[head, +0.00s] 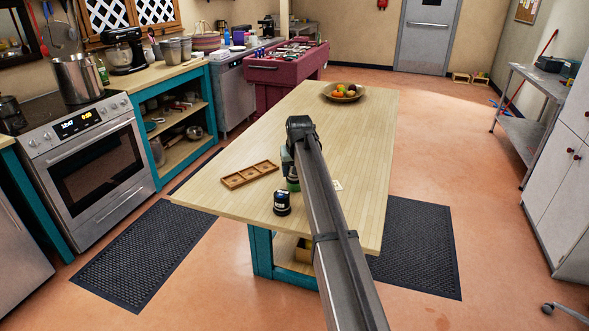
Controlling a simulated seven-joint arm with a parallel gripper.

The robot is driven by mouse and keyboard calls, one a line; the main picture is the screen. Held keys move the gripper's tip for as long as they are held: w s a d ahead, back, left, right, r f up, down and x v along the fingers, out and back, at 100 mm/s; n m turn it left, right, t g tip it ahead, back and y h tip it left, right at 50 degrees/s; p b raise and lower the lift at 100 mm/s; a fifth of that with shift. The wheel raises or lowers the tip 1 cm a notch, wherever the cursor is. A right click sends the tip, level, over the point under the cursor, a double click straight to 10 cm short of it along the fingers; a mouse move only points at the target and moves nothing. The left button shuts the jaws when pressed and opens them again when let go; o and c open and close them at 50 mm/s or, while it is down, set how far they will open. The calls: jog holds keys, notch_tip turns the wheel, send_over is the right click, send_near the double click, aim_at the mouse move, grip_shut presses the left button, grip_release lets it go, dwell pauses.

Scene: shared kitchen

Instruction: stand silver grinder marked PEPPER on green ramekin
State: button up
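My arm reaches over the wooden table (345,125) from the lower right, its end over the middle of the table. My gripper (289,168) is at the arm's far end, mostly hidden by the arm; its fingers cannot be made out. A small green thing (293,184), possibly the green ramekin, shows partly beside the arm, just below the gripper. A small dark, round item with a pale label (282,203) stands on the table nearer the front edge; its lettering is too small to read. I cannot make out a silver grinder marked PEPPER.
A wooden tray with compartments (236,181) lies left of the arm. A small white card (337,185) lies just right of it. A fruit bowl (329,94) stands at the table's far end. The table between bowl and arm is clear.

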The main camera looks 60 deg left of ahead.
jog(key=shift+f, duration=0.25)
jog(key=o, duration=1)
jog(key=v, duration=1.1)
dwell(0.3)
dwell(0.5)
